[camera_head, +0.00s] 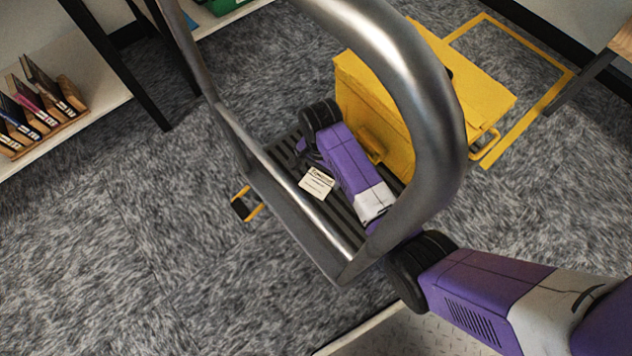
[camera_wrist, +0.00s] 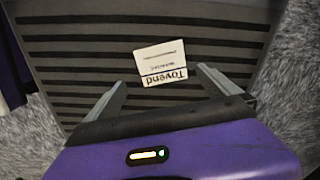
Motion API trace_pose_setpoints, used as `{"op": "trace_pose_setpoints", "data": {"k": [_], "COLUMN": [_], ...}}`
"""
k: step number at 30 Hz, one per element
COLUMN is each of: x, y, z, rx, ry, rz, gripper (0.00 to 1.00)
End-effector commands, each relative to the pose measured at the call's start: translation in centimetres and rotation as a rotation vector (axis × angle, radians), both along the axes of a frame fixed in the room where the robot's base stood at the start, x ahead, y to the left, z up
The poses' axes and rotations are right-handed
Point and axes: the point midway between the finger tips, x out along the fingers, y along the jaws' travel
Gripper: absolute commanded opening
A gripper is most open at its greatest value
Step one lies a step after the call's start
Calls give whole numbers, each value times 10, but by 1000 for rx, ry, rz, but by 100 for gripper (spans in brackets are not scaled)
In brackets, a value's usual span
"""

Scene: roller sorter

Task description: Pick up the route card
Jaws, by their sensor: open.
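The route card (camera_head: 317,183) is a small cream card with dark print, lying on the dark slatted platform (camera_head: 344,219) of a metal-framed cart. In the wrist view the route card (camera_wrist: 161,62) shows a bold heading reading "Tovend". My gripper (camera_wrist: 160,82) is open, with one grey finger to each side of the card's near edge. The card lies just beyond and partly between the fingertips in that picture. I cannot tell how high the fingers are above it. In the head view my purple arm reaches over the platform, and the fingers are hidden there.
A thick grey tubular frame (camera_head: 432,110) rises around the platform, close to my arm. A yellow box (camera_head: 372,97) stands just behind it. A shelf with books (camera_head: 38,112) is at the left. Carpet (camera_head: 110,230) is open at the lower left.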

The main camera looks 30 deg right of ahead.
Motion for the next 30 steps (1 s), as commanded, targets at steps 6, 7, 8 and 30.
{"op": "trace_pose_setpoints", "data": {"k": [6,7,8,30], "x": [2,2,2,2], "y": [6,7,7,7], "z": [-28,-31,-36,-49], "rx": [0,0,0,0], "ry": [-2,-2,-1,-2], "rz": [1,1,1,1], "gripper": [100,100,100,86]}}
